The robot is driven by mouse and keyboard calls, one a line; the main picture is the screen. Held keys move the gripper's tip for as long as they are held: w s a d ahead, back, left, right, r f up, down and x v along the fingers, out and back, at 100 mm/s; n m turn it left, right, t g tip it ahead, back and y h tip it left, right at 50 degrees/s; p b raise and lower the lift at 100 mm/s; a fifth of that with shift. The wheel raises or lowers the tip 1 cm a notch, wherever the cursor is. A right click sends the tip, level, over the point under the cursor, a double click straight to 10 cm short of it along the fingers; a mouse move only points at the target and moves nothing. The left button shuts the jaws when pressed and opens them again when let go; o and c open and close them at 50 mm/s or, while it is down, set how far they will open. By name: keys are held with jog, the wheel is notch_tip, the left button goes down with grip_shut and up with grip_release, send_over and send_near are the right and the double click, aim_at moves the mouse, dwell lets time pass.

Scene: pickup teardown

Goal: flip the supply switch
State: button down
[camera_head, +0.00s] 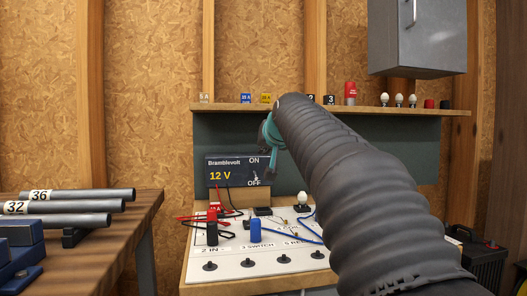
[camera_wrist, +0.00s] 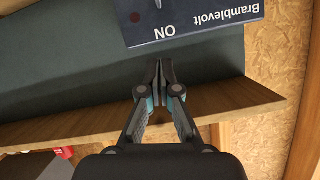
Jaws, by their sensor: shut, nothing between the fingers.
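The supply is a dark box marked Bramblevolt (camera_head: 228,178) with a yellow 12 V reading, standing at the back of the white board. Its small switch (camera_head: 256,177) sits between the ON and OFF labels; the lever looks low, near OFF, but is too small to be sure. In the wrist view the supply (camera_wrist: 195,22) appears upside down at the top, with a bit of the lever at the upper edge. My gripper (camera_wrist: 159,66) is shut and empty, its tips just beyond the panel's ON edge, apart from the switch. In the head view, its teal part (camera_head: 269,133) shows beside my arm.
A wooden shelf (camera_head: 225,107) with labelled fuses and bulbs runs above the supply. The white board (camera_head: 240,268) below holds wires, a red and a blue block, and knobs. A workbench with pipes (camera_head: 75,207) stands left; a grey cabinet (camera_head: 417,38) hangs upper right.

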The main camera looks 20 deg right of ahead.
jog(key=s+a+f+b, duration=0.1)
jog(key=s+f, duration=0.1)
jog(key=s, duration=0.7)
jog(key=shift+f+b, duration=0.15)
jog(key=shift+b, duration=0.15)
